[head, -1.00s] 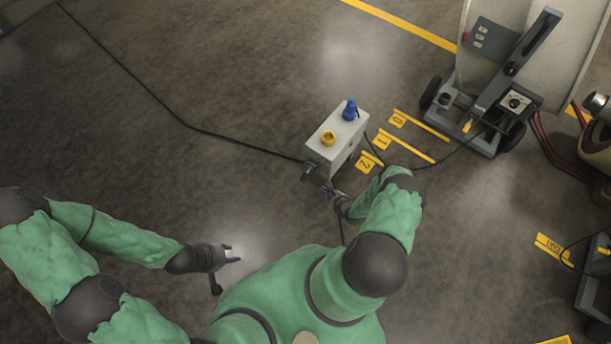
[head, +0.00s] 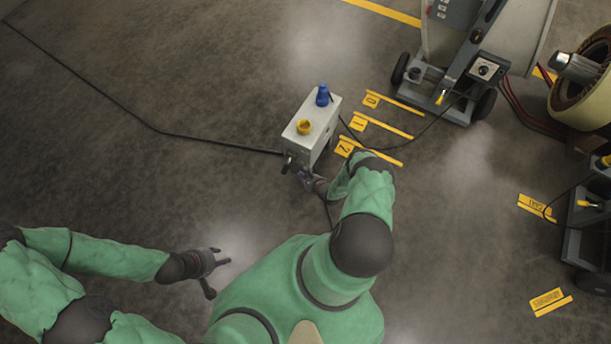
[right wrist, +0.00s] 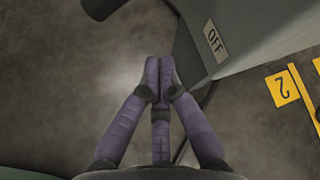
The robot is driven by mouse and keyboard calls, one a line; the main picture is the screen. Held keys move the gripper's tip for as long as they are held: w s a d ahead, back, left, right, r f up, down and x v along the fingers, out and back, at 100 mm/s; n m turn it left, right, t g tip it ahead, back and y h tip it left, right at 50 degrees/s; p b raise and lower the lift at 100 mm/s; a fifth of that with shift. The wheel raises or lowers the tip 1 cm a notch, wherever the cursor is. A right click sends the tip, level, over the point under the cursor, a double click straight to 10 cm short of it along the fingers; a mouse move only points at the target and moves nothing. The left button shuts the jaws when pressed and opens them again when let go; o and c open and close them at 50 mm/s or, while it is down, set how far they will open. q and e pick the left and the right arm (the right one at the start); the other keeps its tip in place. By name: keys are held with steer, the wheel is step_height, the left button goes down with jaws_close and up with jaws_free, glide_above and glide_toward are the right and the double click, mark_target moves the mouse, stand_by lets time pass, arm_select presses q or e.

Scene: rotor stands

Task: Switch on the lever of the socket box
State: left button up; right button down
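The socket box (head: 305,137) is a pale grey box on the floor in the head view, with a yellow socket (head: 304,127) and a blue plug or socket (head: 322,95) on top. A dark lever (head: 288,163) sticks out at its near end. In the right wrist view the box's side (right wrist: 265,38) carries an OFF label (right wrist: 214,40), and a dark rounded part, probably the lever (right wrist: 101,7), shows at the top edge. My right gripper (right wrist: 159,62) has its purple fingers together, empty, beside the box's near end. My left gripper (head: 222,258) is open and empty, away from the box.
A black cable (head: 150,128) runs from the box across the floor to the upper left. Yellow floor markings (head: 382,128) lie right of the box. A wheeled stand (head: 465,75) and a large rotor-like part (head: 585,85) are at the right.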

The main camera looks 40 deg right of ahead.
mark_target(287, 164)
steer(key=shift+w+a+r+b, duration=0.15)
steer(key=shift+w+a+b, duration=0.2)
steer(key=shift+w, duration=0.35)
steer(key=shift+w+a+r+b, duration=0.15)
steer(key=shift+w+a, duration=0.25)
steer(key=shift+w, duration=0.35)
steer(key=shift+w+a+r+b, duration=0.2)
steer(key=shift+w+a, duration=0.2)
steer(key=shift+w, duration=0.3)
steer(key=shift+a, duration=0.1)
